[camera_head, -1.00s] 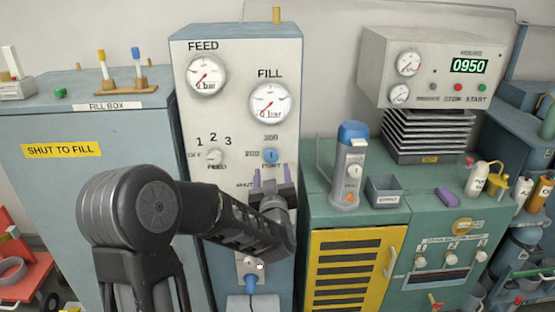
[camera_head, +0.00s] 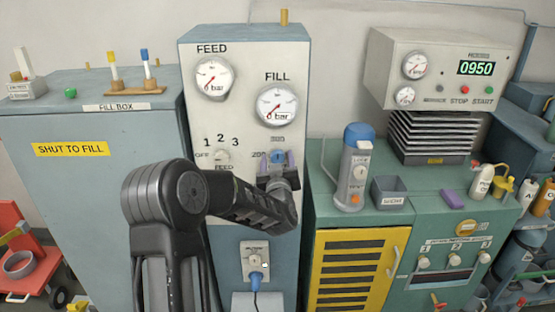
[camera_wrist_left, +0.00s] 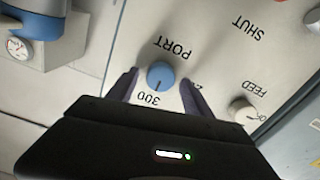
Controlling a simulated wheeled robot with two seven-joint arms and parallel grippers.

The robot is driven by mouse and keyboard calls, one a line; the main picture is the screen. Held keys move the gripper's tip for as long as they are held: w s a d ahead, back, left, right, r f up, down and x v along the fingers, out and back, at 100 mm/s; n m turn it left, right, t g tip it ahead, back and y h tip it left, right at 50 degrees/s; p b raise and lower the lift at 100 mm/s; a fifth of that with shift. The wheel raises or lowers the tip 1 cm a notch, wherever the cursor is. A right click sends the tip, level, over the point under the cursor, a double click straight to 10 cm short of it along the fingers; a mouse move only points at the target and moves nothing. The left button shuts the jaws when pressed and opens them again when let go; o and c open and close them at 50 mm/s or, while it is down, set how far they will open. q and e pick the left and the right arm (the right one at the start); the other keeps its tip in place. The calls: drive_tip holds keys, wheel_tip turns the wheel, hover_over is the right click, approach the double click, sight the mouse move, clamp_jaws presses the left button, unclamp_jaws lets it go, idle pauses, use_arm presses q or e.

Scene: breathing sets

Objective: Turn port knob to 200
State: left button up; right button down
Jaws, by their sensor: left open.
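The blue round port knob (camera_head: 277,157) sits on the pale front of the tall panel, under the FILL gauge. It also shows in the left wrist view (camera_wrist_left: 160,75), beside the PORT and 300 labels. A dark mark on it points roughly toward the 300 label. In the head view, 200 is printed to its left and 300 above it. My left gripper (camera_head: 277,164) is open, its purple-grey fingers on either side of the knob. In the left wrist view the fingers (camera_wrist_left: 160,88) flank the knob with gaps on both sides. My right gripper is not in view.
The feed knob (camera_head: 222,156) is left of the port knob and also near one finger in the left wrist view (camera_wrist_left: 243,110). A grey device with a blue top (camera_head: 356,165) stands on the green cabinet to the right.

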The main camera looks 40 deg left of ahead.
use_arm(q)
drive_tip(key=shift+c, duration=0.3)
clamp_jaws()
idle(0.3)
